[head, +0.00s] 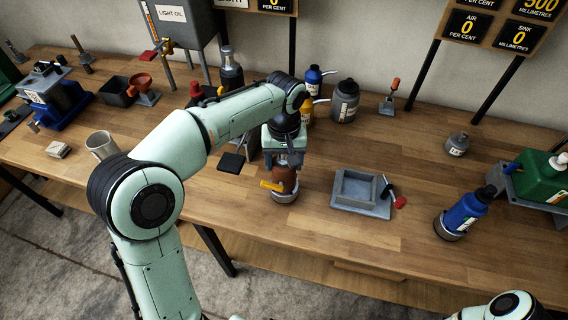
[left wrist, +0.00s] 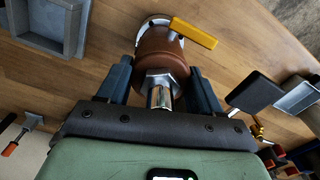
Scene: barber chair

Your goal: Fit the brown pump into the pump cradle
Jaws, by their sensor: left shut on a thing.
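The brown pump (head: 287,181), with a yellow lever and a pale ring at its lower end, is upright under my left gripper (head: 284,162). That gripper is shut on the pump, its fingers on either side near the metal neck. The pump also shows in the left wrist view (left wrist: 160,55), between the fingers (left wrist: 160,88). I cannot tell whether its base touches the table. The grey square-walled holder, apparently the pump cradle (head: 347,202), sits empty to the right, with a red-tipped lever at its side. Its edge shows in the left wrist view (left wrist: 72,48). My right gripper is out of view.
A blue bottle (head: 464,216) stands in a round base farther right. A black pad (head: 232,162) lies left of the pump. Behind are a grey jug (head: 344,102) and a blue bottle (head: 314,80). Wooden tabletop (head: 400,150) is clear around the cradle.

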